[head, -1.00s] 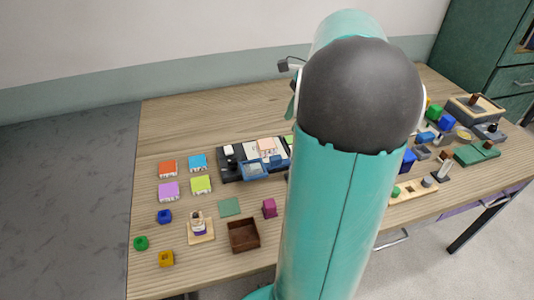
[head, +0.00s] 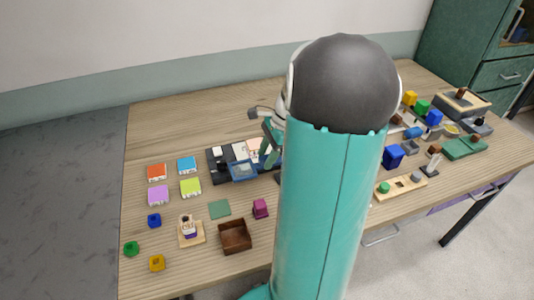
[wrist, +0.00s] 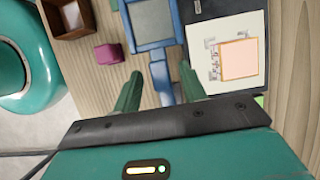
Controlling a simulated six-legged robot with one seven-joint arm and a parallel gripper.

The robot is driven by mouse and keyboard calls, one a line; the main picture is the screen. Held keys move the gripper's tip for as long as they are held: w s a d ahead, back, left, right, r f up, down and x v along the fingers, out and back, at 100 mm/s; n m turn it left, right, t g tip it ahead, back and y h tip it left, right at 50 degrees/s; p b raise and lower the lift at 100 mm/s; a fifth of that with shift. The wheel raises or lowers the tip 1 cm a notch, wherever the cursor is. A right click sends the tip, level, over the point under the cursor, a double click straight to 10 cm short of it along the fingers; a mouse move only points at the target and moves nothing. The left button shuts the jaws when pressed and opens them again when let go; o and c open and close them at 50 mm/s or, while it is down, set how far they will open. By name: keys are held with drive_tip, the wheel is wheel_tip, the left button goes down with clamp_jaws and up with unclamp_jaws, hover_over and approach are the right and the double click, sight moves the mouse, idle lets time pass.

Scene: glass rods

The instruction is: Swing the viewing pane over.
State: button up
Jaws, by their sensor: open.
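The viewing pane is a blue-framed grey window (head: 243,171) on a black base (head: 215,165), left of my arm in the head view. In the wrist view the blue frame (wrist: 176,30) is at the top, with a blue tab (wrist: 161,82) sticking out toward my gripper. My gripper (wrist: 162,76) is open, one green finger on each side of the tab. No contact with the tab can be made out. In the head view one finger of my gripper (head: 269,146) shows above the base; the rest is hidden behind my arm.
A pale card with a pink square (wrist: 238,58) lies beside the pane. A magenta cube (head: 260,208) and a brown open box (head: 235,250) stand in front. Coloured blocks and a green sheet (head: 220,209) are at left. Several items, including a blue cube (head: 393,156), stand right of my arm.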

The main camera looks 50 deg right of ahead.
clamp_jaws()
drive_tip(key=shift+w, duration=0.15)
drive_tip(key=shift+w+d+r+m+t+h, duration=0.1)
drive_tip(key=shift+w+d+m+t+h, duration=0.5)
drive_tip(key=shift+m, duration=1.4)
drive_tip(key=shift+w+d+f+m+t+h, duration=0.1)
drive_tip(key=shift+w+d+m+t+h, duration=0.15)
drive_tip(key=shift+d+m+h, duration=1.2)
drive_tip(key=shift+w+d+r+m+t+y, duration=0.1)
drive_tip(key=shift+w+d+m+t, duration=0.35)
drive_tip(key=shift+m, duration=2.1)
